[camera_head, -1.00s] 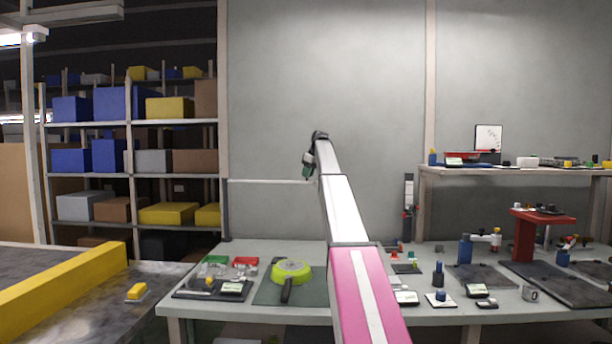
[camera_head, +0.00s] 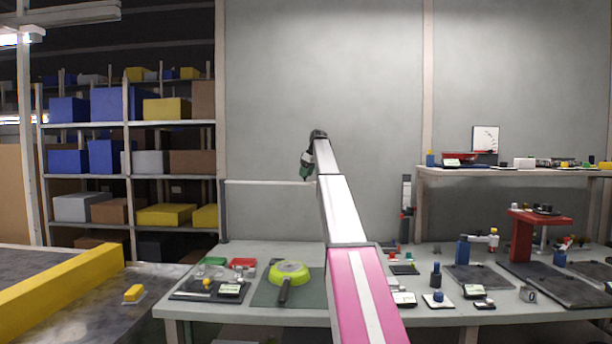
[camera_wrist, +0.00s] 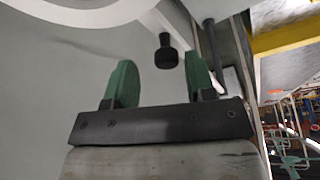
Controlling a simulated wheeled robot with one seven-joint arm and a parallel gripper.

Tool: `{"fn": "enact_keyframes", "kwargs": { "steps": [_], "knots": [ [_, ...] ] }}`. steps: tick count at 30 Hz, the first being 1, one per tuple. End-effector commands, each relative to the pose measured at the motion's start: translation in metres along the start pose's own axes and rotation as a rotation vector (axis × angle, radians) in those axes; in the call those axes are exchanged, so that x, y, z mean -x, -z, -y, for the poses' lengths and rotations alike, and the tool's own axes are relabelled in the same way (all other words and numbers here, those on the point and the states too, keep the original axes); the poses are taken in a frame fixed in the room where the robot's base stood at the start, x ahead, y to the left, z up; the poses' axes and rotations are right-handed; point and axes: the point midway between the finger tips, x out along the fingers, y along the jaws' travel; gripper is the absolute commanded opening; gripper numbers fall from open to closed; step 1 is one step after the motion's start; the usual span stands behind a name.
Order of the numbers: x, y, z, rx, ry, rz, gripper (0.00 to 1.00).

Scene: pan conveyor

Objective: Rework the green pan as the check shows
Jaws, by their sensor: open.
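The green pan (camera_head: 290,269) lies on a dark green mat (camera_head: 262,296) on the workbench, left of my arm. Its rim looks lime green with a paler centre, and its dark handle (camera_head: 283,292) points toward the front edge. My gripper (camera_head: 306,172) is raised well above the bench, at the end of my arm, far from the pan. In the wrist view its two green fingers (camera_wrist: 162,85) stand wide apart with nothing held between them.
Left of the pan are a dark tray (camera_head: 190,293) with small parts, a green bin (camera_head: 213,261) and a red bin (camera_head: 243,262). A yellow rail (camera_head: 60,291) edges the conveyor at left. A red stand (camera_head: 524,238) and several bottles crowd the right bench.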

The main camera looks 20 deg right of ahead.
Motion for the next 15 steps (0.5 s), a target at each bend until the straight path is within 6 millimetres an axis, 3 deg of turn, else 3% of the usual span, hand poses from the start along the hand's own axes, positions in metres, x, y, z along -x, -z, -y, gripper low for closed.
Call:
{"fn": "enact_keyframes", "kwargs": {
  "steps": [15],
  "knots": [
    [0.085,0.001,-0.003,0.0,-0.003,-0.001,0.5]
  ]
}}
